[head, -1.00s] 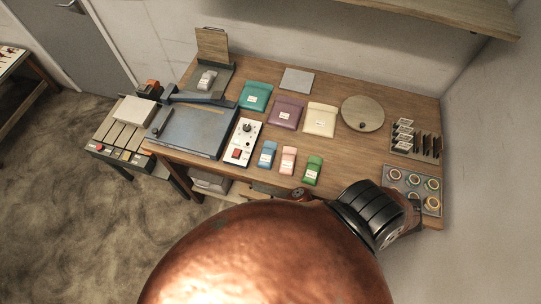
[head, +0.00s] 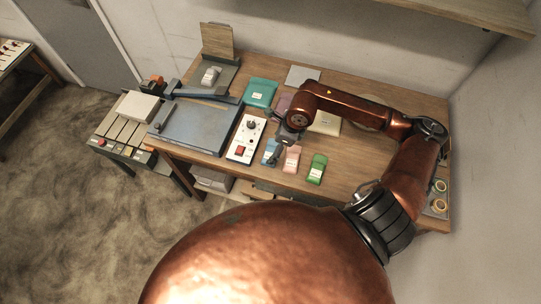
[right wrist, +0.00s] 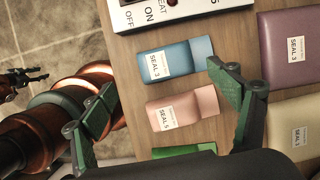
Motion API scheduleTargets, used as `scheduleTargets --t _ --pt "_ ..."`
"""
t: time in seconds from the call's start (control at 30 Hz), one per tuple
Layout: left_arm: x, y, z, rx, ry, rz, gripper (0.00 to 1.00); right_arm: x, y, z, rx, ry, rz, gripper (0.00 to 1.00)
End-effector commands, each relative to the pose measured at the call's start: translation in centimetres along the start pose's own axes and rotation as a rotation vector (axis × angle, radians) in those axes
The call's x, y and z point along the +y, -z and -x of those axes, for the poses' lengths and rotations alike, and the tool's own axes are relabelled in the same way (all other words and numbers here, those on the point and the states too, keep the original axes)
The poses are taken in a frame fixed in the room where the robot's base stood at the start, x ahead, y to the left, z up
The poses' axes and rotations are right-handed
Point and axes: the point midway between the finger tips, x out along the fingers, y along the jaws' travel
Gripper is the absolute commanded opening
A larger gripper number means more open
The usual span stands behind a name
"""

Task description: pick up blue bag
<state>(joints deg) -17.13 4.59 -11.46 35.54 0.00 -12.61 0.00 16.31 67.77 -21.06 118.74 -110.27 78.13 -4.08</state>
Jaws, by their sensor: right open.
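The blue bag (head: 267,155), labelled SEAL 3, lies flat on the wooden table beside the white control box. My right gripper (head: 281,146) is above the table at the blue bag and partly covers it in the head view. In the right wrist view the open fingers of my right gripper (right wrist: 160,82) are spread apart with nothing between them. The blue bag (right wrist: 170,62) lies below, beyond the fingertips, and the pink bag (right wrist: 182,110) lies nearer. A dark gripper, seemingly my left one (right wrist: 24,77), shows small at the left edge; its jaw state is unclear.
The pink bag (head: 291,158) and green bag (head: 316,169) lie to the right of the blue one. The control box (head: 246,139) stands close on its left. Teal (head: 260,92), purple and cream bags (head: 325,123) lie behind, the latter two partly hidden by my arm.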

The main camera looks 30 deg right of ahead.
Motion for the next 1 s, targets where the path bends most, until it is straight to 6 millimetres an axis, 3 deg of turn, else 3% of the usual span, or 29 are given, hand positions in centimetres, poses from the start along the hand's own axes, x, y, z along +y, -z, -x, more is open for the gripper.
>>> scheduleTargets --t 0.5,0.77,1.0 --pt "0.0 0.1 0.9 0.0 0.0 0.0 0.4 -0.6 0.5 -6.2 -0.001 -0.006 -0.007 0.82" --pt "0.0 0.1 0.9 0.0 0.0 0.001 0.4 -0.6 0.5 -6.5 -0.001 -0.006 -0.007 0.82" --pt "0.0 0.0 0.9 0.0 0.0 0.001 0.4 -0.6 0.5 -6.5 -0.001 -0.006 -0.007 0.67"
